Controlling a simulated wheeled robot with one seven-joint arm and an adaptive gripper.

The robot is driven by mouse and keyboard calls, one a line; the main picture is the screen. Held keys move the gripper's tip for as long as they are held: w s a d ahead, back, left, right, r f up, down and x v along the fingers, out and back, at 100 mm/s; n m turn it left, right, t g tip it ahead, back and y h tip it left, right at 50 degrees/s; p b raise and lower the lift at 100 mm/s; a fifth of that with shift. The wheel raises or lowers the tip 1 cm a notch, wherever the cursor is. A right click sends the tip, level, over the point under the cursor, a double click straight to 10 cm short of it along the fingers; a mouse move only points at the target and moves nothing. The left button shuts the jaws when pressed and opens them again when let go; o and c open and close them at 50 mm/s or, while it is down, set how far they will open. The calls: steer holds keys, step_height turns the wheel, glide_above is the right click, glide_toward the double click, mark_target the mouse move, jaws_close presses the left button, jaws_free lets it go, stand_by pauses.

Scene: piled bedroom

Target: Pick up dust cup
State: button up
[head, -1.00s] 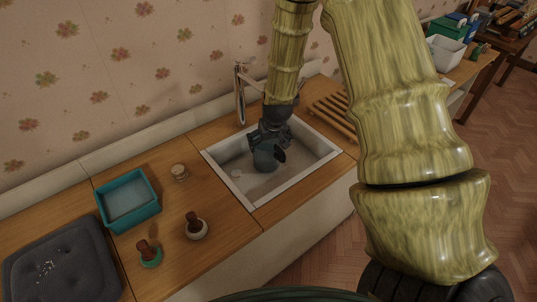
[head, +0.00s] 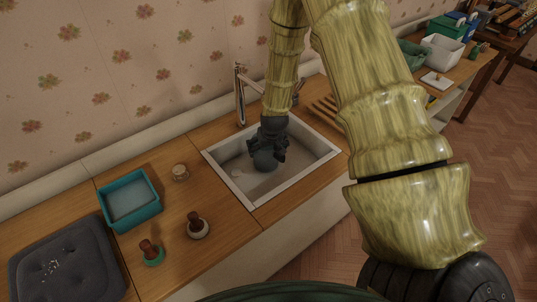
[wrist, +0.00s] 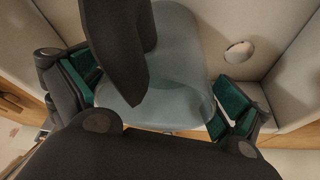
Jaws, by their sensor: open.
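The dust cup (head: 264,160) is a grey-blue rounded vessel in the sink, partly hidden under my gripper (head: 268,149) in the head view. In the wrist view the dust cup (wrist: 178,75) fills the middle, with a dark curved piece across its left part. My gripper (wrist: 155,92) is open, its green-padded fingers on the left and right sides of the cup. I cannot tell whether the pads touch it.
The sink (head: 311,168) has raised rims and walls close around my gripper. A tap (head: 240,95) stands behind it, and a wooden rack (head: 325,108) lies to its right.

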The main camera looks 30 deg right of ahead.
steer(key=shift+c, duration=0.4)
steer(key=c, duration=1.3)
